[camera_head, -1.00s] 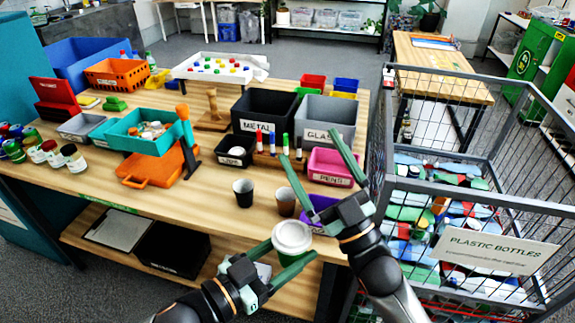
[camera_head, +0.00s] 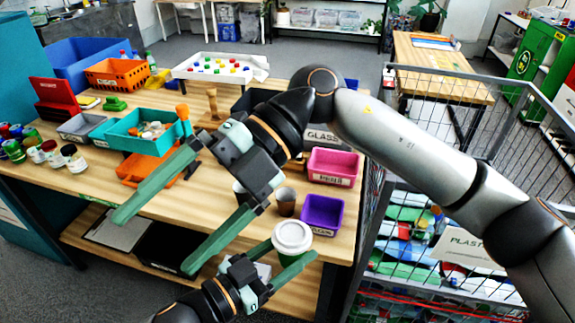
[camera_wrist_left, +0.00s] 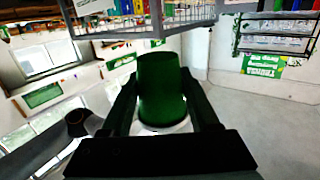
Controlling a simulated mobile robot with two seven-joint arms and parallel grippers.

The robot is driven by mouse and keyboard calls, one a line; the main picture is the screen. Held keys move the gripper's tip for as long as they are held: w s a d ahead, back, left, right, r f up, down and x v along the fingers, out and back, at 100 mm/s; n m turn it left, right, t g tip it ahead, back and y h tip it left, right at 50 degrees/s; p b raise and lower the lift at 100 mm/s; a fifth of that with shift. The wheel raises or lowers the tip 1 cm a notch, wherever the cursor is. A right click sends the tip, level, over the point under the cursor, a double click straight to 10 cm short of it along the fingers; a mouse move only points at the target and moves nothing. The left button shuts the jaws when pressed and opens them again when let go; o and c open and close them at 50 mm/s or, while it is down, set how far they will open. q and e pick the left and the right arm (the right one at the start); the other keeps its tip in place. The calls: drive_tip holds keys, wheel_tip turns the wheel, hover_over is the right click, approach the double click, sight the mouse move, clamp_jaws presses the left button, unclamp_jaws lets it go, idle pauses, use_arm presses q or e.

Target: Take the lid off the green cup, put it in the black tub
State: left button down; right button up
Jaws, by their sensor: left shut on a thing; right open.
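The green cup (camera_head: 287,258) is upright near the table's front edge, its white lid (camera_head: 292,235) on top. My left gripper (camera_head: 290,265) is shut around the cup's body below the lid. In the left wrist view the green cup (camera_wrist_left: 162,88) is between the fingers, the white lid (camera_wrist_left: 165,127) at its lower end. My right gripper (camera_head: 155,242) is open and empty, left of the cup, its fingers pointing down-left over the table's front.
My right arm crosses the table, covering much of the METAL and GLASS bins. A purple bin (camera_head: 322,214), a pink bin (camera_head: 333,166) and a brown cup (camera_head: 286,201) stand behind the green cup. A wire cage (camera_head: 470,90) is at the right.

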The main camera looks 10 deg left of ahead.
drive_tip(key=w+d+f+m+t+h, duration=0.3)
drive_tip(key=w+d+t+h, duration=0.1)
drive_tip(key=w+t+h, duration=0.15)
drive_tip(key=r+m+t+h, duration=0.1)
drive_tip(key=m+t+h, duration=0.2)
drive_tip(key=m+t, duration=0.15)
hover_over(287, 234)
drive_tip(key=shift+n, duration=0.35)
wheel_tip(287, 234, down, 11)
drive_tip(key=shift+r, duration=0.1)
drive_tip(key=shift+s+a+r, duration=0.1)
drive_tip(key=c, duration=1.4)
drive_tip(key=shift+r, duration=0.15)
drive_tip(key=shift+r, duration=0.85)
